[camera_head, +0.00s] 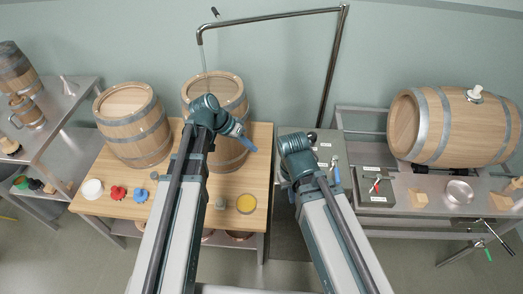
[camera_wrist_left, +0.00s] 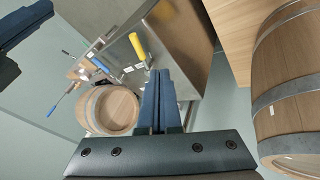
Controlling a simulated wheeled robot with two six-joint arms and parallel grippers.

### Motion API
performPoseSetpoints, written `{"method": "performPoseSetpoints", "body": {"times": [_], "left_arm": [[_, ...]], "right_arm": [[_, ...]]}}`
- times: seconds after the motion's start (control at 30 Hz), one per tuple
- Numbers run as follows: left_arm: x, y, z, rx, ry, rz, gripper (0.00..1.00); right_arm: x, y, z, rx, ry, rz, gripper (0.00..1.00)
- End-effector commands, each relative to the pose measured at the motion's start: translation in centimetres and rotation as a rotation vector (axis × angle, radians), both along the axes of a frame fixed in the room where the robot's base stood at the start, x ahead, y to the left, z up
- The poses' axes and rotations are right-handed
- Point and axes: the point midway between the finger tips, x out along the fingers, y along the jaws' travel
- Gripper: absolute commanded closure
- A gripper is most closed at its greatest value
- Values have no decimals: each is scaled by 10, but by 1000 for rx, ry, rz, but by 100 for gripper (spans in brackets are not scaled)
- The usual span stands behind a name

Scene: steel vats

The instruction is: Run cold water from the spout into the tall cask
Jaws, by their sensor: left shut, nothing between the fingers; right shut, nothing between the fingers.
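The tall cask (camera_head: 232,92) stands upright on the wooden table, partly behind my left arm. The spout (camera_head: 200,38) is the down-turned end of a bent metal pipe above it; a thin pale line runs down from it, water or not I cannot tell. A steel valve box (camera_head: 325,150) stands to the right, with a blue lever (camera_head: 336,176); the left wrist view shows a yellow lever (camera_wrist_left: 138,46) and the blue lever (camera_wrist_left: 99,65). My left gripper (camera_head: 246,142) is shut and empty in front of the cask. My right gripper (camera_head: 302,143) is shut by the box, its fingertips unclear.
A shorter cask (camera_head: 133,125) stands left on the table, with a red knob (camera_head: 118,192), blue knob (camera_head: 140,195) and yellow dish (camera_head: 246,203) along the front edge. A lying barrel (camera_head: 450,125) rests on a rack at right. The pipe's slanting leg rises behind the box.

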Motion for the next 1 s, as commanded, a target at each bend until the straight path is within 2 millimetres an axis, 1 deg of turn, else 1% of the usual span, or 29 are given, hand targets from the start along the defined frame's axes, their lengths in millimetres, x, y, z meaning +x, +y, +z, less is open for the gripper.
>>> {"method": "performPoseSetpoints", "body": {"times": [0.13,0.27,0.47,0.8,0.9,1.0], "left_arm": [[3,2,2,-13,-11,0,100],[4,-2,-5,-12,-10,-2,100],[7,-16,-31,-11,-9,-3,100],[15,-46,-78,-9,-9,-3,100],[17,-54,-89,-10,-8,-2,100],[9,-68,-86,-9,-9,-4,100]], "right_arm": [[-4,-3,1,-16,9,1,100],[-3,-3,-6,-14,8,2,100],[-3,-3,-33,-13,7,1,100],[-3,-2,-79,-12,7,0,100],[-3,-3,-90,-12,7,0,100],[-3,-2,-87,-12,7,0,100]]}}
